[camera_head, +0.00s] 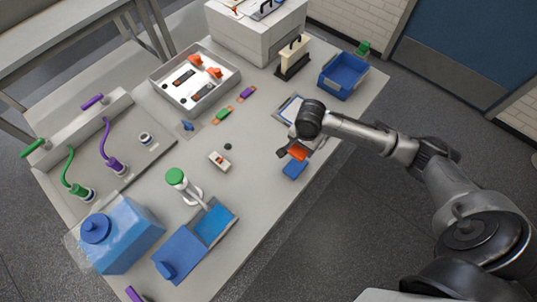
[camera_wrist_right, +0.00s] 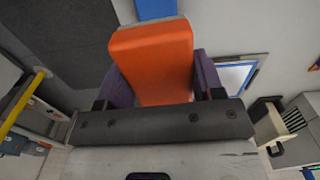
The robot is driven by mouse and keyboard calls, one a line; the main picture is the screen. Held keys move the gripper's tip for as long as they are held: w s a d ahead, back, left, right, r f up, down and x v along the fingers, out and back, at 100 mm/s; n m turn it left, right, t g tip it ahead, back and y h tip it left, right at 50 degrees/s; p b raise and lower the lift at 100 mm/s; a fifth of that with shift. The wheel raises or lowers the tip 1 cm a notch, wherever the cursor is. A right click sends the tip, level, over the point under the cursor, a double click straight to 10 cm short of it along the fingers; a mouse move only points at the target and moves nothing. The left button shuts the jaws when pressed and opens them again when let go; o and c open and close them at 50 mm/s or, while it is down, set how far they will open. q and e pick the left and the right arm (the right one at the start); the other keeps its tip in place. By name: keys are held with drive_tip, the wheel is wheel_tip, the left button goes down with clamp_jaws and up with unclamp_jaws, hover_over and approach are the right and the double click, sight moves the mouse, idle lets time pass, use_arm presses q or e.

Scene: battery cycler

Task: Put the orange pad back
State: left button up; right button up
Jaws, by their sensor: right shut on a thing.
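My right gripper (camera_head: 296,150) is shut on the orange pad (camera_head: 299,153), over the right-hand part of the table. In the right wrist view the orange pad (camera_wrist_right: 152,55) sits between the two purple-faced fingers and sticks out past them. A blue block (camera_head: 293,169) is just in front of the pad in the head view. It also shows beyond the pad's end in the right wrist view (camera_wrist_right: 156,8). I cannot tell the height of the pad above the table. My left gripper is not in view.
A blue bin (camera_head: 343,76) and a cream block with a black handle (camera_head: 293,58) stand at the back. A grey tray (camera_head: 156,96) holds orange and dark parts. The table's front right is clear.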

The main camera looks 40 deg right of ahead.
drive_tip(key=shift+s+d+f, duration=0.15)
drive_tip(key=shift+d+f, duration=0.05)
drive_tip(key=shift+f, duration=0.35)
drive_tip(key=b, duration=0.3)
hover_over(273, 152)
drive_tip(key=f, duration=0.4)
drive_tip(key=s+f, duration=0.1)
drive_tip(key=f, duration=0.1)
drive_tip(key=shift+d+f, duration=0.1)
drive_tip(key=shift+f, duration=0.05)
drive_tip(key=shift+w+a+f+b, duration=0.25)
drive_tip(key=shift+w+b, duration=0.1)
drive_tip(key=shift+w, duration=0.2)
drive_tip(key=shift+f+b, duration=0.65)
drive_tip(key=shift+f, duration=1.35)
drive_tip(key=o, duration=0.9)
drive_tip(key=shift+f, duration=0.1)
